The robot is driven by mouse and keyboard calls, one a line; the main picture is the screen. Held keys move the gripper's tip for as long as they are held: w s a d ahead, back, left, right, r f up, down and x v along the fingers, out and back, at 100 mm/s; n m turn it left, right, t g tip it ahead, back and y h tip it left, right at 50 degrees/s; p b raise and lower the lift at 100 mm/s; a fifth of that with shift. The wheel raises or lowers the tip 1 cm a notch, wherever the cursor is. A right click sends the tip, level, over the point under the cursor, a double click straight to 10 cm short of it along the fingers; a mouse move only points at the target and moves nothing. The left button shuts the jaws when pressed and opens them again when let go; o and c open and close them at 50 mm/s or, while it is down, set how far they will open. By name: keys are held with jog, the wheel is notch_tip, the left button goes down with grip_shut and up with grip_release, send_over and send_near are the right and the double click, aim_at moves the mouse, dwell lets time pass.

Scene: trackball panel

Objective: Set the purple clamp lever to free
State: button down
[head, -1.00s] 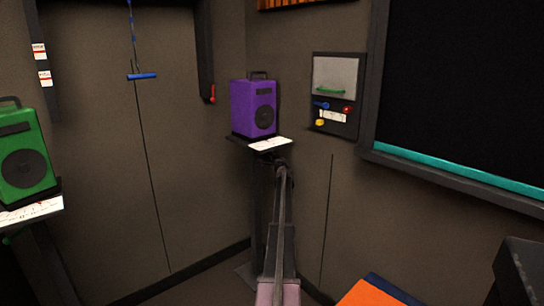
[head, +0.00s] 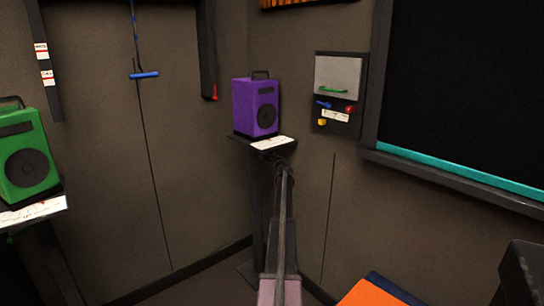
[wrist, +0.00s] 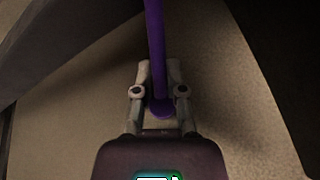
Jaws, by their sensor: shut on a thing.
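The purple clamp lever (wrist: 155,50) shows in the wrist view as a purple bar running down from the top edge to a rounded end between my fingers. My gripper (wrist: 158,82) is shut on it near that rounded end. In the head view my arm reaches up to just under the stand with the purple speaker (head: 256,107), and my gripper (head: 283,166) is small and dark there. The lever itself cannot be made out in the head view. Its pivot and any markings for its positions are hidden or too small to read.
The purple speaker stands on a dark shelf with a white label card (head: 272,143). A wall panel (head: 338,80) with small coloured controls is to its right. A green speaker (head: 26,155) stands at the left. An orange block (head: 372,293) is low in front at the right.

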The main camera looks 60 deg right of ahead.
jog(key=shift+a+f+m, duration=0.15)
jog(key=shift+f+m, duration=0.05)
jog(key=shift+m, duration=0.3)
jog(key=shift+w+a+f+m+g+y+p, duration=0.3)
jog(key=shift+f+m+y+p, duration=0.15)
jog(key=shift+m, duration=0.35)
jog(key=c, duration=0.7)
grip_release()
jog(key=shift+s+d+r+n, duration=0.15)
jog(key=shift+r+n, duration=0.05)
jog(key=shift+n, duration=0.1)
